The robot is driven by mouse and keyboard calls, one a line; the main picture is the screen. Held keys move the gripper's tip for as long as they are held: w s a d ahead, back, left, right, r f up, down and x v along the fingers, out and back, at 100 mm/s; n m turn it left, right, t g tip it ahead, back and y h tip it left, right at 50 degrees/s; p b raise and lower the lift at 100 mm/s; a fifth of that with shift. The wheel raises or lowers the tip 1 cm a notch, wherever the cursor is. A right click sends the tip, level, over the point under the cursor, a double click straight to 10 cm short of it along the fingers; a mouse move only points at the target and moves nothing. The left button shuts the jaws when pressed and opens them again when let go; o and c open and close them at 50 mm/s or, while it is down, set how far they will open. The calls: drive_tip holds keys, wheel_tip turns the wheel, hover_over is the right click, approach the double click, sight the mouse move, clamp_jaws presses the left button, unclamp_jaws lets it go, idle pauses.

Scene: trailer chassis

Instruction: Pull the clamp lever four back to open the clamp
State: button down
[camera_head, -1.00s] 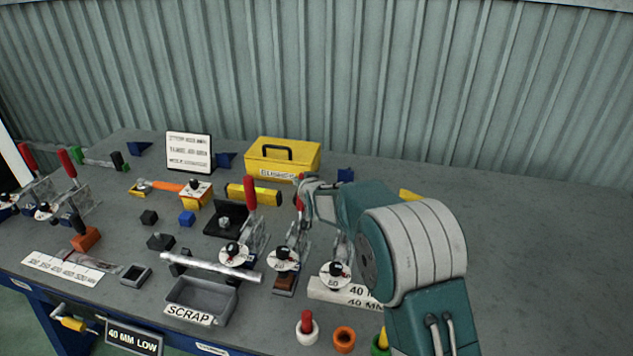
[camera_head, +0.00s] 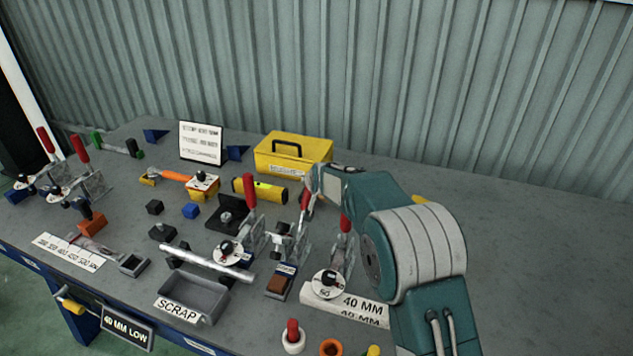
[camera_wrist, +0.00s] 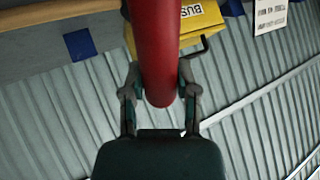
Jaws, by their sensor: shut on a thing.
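A clamp (camera_head: 287,242) with a red lever (camera_head: 305,199) stands in the middle of the clamps at the front of the bench, between two other red-levered clamps. My gripper (camera_head: 309,184) is at the upper part of this lever. In the wrist view the red lever (camera_wrist: 158,50) runs between both fingers, and my gripper (camera_wrist: 160,88) is shut on it. The clamp's round white disc no longer covers the small block (camera_head: 281,281) in front of it; the block's top shows. My arm partly hides the lever top.
Clamps with red levers stand on the left (camera_head: 249,200) and right (camera_head: 346,230), close by. A grey scrap tray (camera_head: 193,294), a silver bar (camera_head: 208,263) and a yellow toolbox (camera_head: 292,156) are nearby. The bench is clear at the right.

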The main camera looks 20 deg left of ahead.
drive_tip(key=shift+w+a+f+g, duration=0.1)
drive_tip(key=shift+w+f+g, duration=0.3)
drive_tip(key=shift+w, duration=0.2)
drive_tip(key=shift+w+f+g, duration=0.5)
drive_tip(key=shift+f+g, duration=0.05)
drive_tip(key=shift+g, duration=0.05)
drive_tip(key=shift+d+f+m, duration=0.15)
drive_tip(key=shift+d+m, duration=0.05)
drive_tip(key=shift+m, duration=0.1)
drive_tip(key=c, duration=0.7)
unclamp_jaws()
drive_tip(key=o, duration=0.3)
drive_tip(key=shift+a+f, duration=0.1)
drive_tip(key=shift+f, duration=0.05)
drive_tip(key=shift+o, duration=0.2)
drive_tip(key=v, duration=1.1)
drive_tip(key=shift+r, duration=0.35)
drive_tip(key=shift+s, duration=0.1)
